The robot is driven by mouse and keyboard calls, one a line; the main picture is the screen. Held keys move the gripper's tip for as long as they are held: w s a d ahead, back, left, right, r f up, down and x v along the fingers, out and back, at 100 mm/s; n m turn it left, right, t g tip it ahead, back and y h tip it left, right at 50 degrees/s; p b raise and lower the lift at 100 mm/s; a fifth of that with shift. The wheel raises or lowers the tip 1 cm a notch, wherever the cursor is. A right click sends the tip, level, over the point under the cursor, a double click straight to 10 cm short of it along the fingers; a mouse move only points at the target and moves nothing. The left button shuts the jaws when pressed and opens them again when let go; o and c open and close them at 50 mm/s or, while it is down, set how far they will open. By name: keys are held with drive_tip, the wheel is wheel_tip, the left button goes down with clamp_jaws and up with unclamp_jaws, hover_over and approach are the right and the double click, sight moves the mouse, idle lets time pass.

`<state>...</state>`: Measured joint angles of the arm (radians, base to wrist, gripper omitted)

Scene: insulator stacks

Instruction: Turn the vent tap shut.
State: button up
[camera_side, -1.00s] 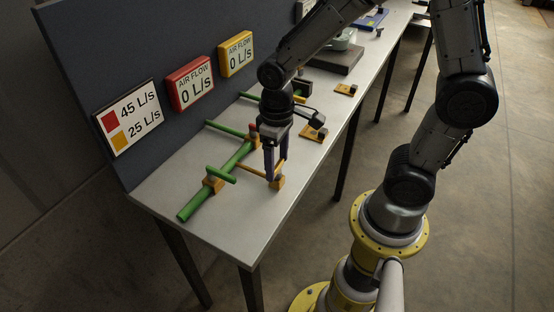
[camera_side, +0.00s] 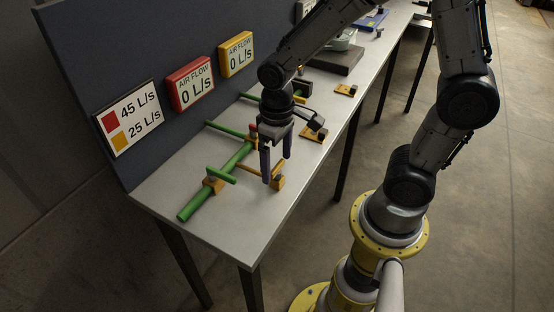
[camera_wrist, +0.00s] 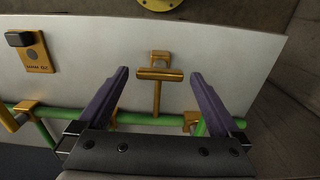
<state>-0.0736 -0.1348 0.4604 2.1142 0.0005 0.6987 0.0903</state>
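An orange branch pipe with a T-shaped bar (camera_wrist: 160,75) and an end block (camera_wrist: 160,57) stands off the green pipe (camera_wrist: 150,118). In the side view the end block (camera_side: 278,183) is near the table's front edge. No lettering shows which fitting is the vent tap. My gripper (camera_side: 276,170) points down over this branch, its dark fingers apart. In the wrist view my gripper (camera_wrist: 159,76) is open and empty, with the bar lying between the fingertips and a gap at each side. The side view partly hides the bar behind a finger.
A green crossbar (camera_side: 221,174) sits on the main pipe at left. Red (camera_side: 190,84) and yellow (camera_side: 237,54) air flow displays both read 0 L/s. A white sign (camera_side: 129,117) reads 45 and 25 L/s. A labelled orange plate (camera_wrist: 37,55) lies to the left. The table's near-left corner is clear.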

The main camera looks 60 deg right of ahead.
sight(277, 166)
wheel_tip(277, 166, up, 14)
idle(0.6)
drive_tip(key=shift+f, duration=0.1)
drive_tip(key=s+d+t, duration=0.2)
drive_tip(key=s+t, duration=0.3)
drive_tip(key=s, duration=0.5)
drive_tip(key=shift+s+r+t, duration=0.3)
drive_tip(key=shift+s+r, duration=0.05)
drive_tip(key=shift+r, duration=0.05)
